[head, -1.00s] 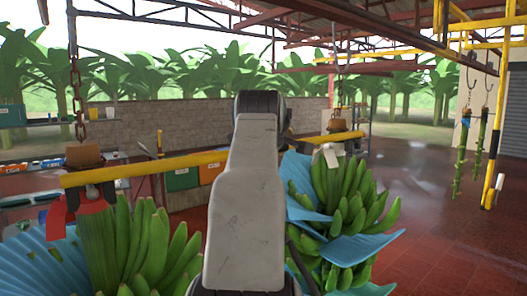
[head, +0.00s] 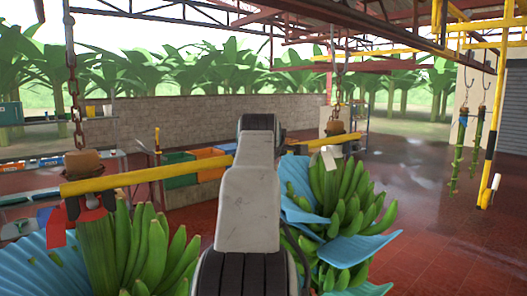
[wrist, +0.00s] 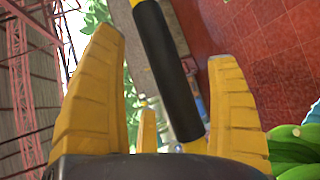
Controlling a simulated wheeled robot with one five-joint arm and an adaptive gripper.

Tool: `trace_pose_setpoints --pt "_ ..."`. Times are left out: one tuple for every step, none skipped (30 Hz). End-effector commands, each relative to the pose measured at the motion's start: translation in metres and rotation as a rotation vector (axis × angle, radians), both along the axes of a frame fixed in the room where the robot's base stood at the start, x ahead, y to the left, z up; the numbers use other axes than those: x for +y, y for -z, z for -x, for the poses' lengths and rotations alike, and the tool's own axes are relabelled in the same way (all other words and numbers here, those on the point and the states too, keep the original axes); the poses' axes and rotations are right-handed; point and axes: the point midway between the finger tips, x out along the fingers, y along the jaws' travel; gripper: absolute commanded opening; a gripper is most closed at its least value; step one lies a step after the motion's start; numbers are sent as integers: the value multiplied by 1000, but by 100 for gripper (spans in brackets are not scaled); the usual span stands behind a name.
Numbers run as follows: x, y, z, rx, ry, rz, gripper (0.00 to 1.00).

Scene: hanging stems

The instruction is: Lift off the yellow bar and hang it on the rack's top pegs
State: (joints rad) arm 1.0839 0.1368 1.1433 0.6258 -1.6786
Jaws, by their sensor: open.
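The yellow bar (head: 145,179) runs across the head view, tilted up to the right, between two hanging banana bunches (head: 130,245) and (head: 340,200). My arm hides its middle. In the wrist view the bar (wrist: 150,25) has a black sleeve (wrist: 168,80) and passes slantwise between the spread fingers of my gripper (wrist: 163,46), with visible gaps to either side. My gripper is open and holds nothing. In the head view it is hidden behind my arm. I cannot make out the rack's top pegs.
Chains (head: 74,90) hang near both bar ends. Blue sheets (head: 365,249) wrap the bunches. Green and orange crates (head: 181,168) stand behind the bar. Red floor (head: 430,215) is open on the right.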

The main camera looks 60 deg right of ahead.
Motion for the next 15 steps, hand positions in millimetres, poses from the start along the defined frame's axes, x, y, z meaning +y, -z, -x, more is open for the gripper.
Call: trace_pose_setpoints --pt "-3 0 -2 0 0 0 81" --pt "-4 1 -2 0 0 0 81" --pt "-6 2 -3 0 0 0 81" --pt "-7 2 -4 0 0 0 81" --pt "-7 3 -4 0 0 0 81" --pt "-7 3 -4 0 0 0 81" --pt "-8 3 -4 0 0 1 81" --pt "-8 3 -4 -1 0 0 81" --pt "-7 3 -4 -1 0 0 81" --pt "-7 3 -4 -1 0 0 81" --pt "-7 3 -4 -1 0 0 81" --pt "-7 3 -4 -1 0 0 82" --pt "-7 3 -4 -1 0 0 80" --pt "-7 3 -4 -1 0 0 77" --pt "-7 3 -4 -1 0 0 73"
